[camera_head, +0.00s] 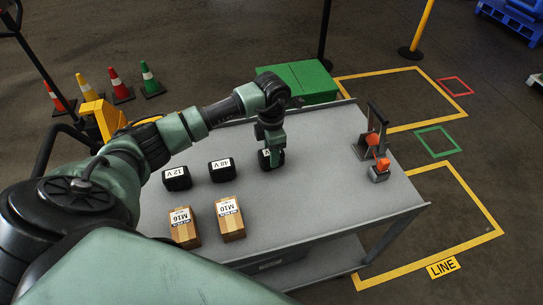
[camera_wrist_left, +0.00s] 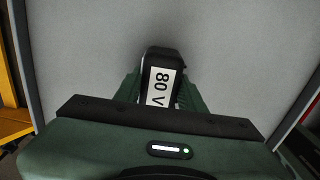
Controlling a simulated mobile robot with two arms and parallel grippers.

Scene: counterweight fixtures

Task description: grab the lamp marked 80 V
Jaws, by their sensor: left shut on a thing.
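The lamp marked 80 V (camera_wrist_left: 160,86) is a black block with a white label, seen close up in the left wrist view. My left gripper (camera_head: 271,157) is shut on it, with one green finger on each side. In the head view the gripper points down at the grey table top and hides most of the lamp. I cannot tell whether the lamp touches the table. My right gripper is not in view.
Two similar black blocks, marked 12 V (camera_head: 176,178) and 48 V (camera_head: 222,170), stand left of the gripper on the table (camera_head: 310,190). Cardboard boxes marked M16 (camera_head: 184,228) and M10 (camera_head: 230,219) stand nearer. A dark fixture with orange parts (camera_head: 375,145) stands at the right.

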